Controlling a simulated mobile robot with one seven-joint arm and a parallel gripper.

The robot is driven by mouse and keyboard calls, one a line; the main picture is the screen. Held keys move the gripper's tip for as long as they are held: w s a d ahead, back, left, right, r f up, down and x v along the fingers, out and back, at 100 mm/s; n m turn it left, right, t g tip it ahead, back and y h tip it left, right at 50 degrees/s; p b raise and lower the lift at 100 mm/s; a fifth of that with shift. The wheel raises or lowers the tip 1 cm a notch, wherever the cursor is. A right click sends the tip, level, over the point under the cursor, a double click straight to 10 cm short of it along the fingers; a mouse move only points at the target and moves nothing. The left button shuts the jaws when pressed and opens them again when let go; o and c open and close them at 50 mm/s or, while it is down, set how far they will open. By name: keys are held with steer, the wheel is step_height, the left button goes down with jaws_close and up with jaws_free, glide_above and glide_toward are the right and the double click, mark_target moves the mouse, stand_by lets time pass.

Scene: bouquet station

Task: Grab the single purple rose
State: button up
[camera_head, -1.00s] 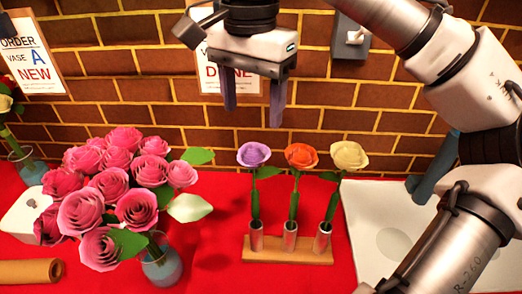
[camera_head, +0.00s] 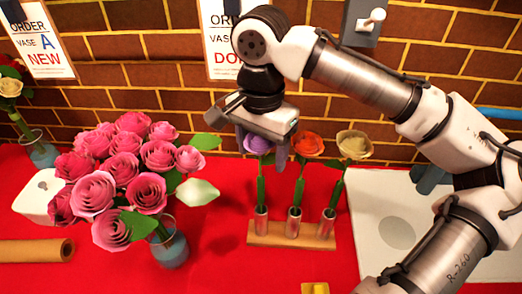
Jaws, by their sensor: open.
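The single purple rose (camera_head: 258,144) stands at the left end of a row of three roses, its stem in a metal tube on a wooden stand (camera_head: 290,236). My gripper (camera_head: 263,150) is open, pointing down at the bloom. One finger shows to the left of the bloom and the other to its right. The top of the bloom is partly hidden by the gripper body. I cannot tell whether the fingers touch it or how they line up in depth.
An orange rose (camera_head: 308,144) and a cream rose (camera_head: 354,144) stand close on the right in the same stand. A vase of pink roses (camera_head: 126,165) is on the left. A brick wall (camera_head: 150,95) rises behind. A pale board (camera_head: 385,205) lies at right.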

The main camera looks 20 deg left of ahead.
steer(key=shift+f, duration=0.35)
steer(key=shift+c, duration=0.4)
steer(key=c, duration=0.6)
steer(key=shift+c, duration=0.2)
steer(key=shift+r, duration=0.15)
